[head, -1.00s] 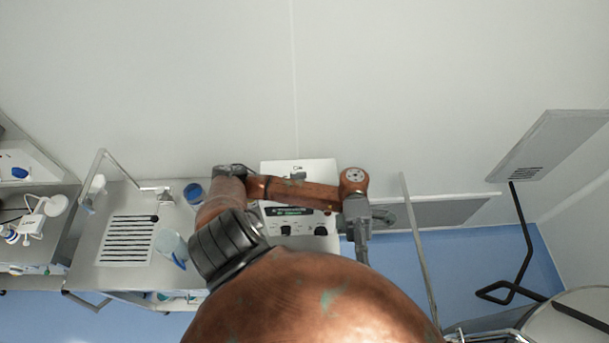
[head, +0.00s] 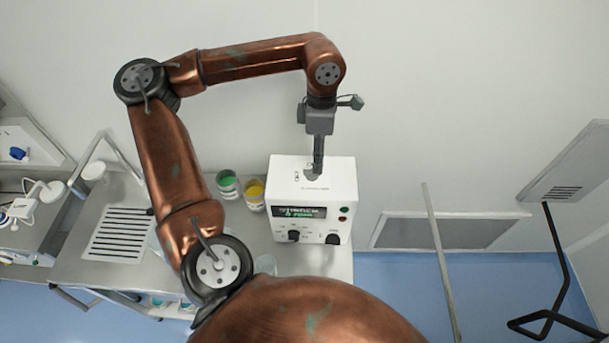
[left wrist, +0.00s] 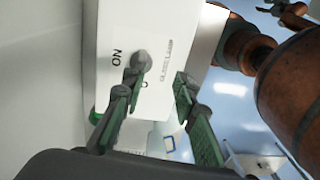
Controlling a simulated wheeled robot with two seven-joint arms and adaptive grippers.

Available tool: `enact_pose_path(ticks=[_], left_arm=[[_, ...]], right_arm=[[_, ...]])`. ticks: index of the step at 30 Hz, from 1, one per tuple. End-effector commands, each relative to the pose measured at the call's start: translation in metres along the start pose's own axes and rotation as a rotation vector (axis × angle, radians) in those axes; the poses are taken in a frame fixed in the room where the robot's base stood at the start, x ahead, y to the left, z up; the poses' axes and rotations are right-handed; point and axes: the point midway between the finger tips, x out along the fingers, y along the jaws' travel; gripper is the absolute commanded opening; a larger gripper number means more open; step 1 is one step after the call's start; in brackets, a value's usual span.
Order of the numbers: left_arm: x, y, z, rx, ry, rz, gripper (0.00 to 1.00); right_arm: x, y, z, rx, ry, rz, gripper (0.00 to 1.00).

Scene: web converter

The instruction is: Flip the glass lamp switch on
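A white box-shaped device (head: 343,182) stands on the bench below my left gripper. A small grey switch (left wrist: 142,60) sits on its top face, with "ON" printed beside it and what looks like "GLASS LAMP" lettering. Another marking is partly covered by a finger. I cannot tell which way the switch is set. My left gripper (head: 318,158) points down over the box top, close to the switch. In the left wrist view its two fingers (left wrist: 157,80) are apart with nothing between them. One fingertip overlaps the switch in the picture; contact is unclear. My right gripper is not in view.
The device's front has a display (head: 300,211), dark knobs and small buttons. A green-topped jar (head: 228,184) and a yellow-topped jar (head: 254,195) stand to its left. A grey wall stands close behind. A thin pole (head: 440,260) rises to the right.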

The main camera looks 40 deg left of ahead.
Motion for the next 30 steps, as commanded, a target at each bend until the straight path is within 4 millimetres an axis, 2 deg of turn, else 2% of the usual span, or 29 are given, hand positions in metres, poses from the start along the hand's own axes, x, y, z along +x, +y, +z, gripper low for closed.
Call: enact_pose_path(ticks=[3,6,14,21,30], left_arm=[[-0.011,0.015,-0.007,-0.026,-0.003,0.063,0.27],[-0.011,0.019,-0.007,-0.033,0.0,0.079,0.27],[0.025,0.02,0.003,-0.034,0.01,0.079,0.27],[0.055,0.022,0.004,-0.034,0.009,0.079,0.27],[0.063,0.024,-0.006,-0.035,-0.001,0.078,0.27]], right_arm=[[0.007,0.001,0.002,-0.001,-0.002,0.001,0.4],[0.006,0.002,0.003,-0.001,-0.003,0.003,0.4],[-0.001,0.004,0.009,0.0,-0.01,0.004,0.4],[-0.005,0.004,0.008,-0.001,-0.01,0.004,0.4],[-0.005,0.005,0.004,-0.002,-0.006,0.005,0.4]])
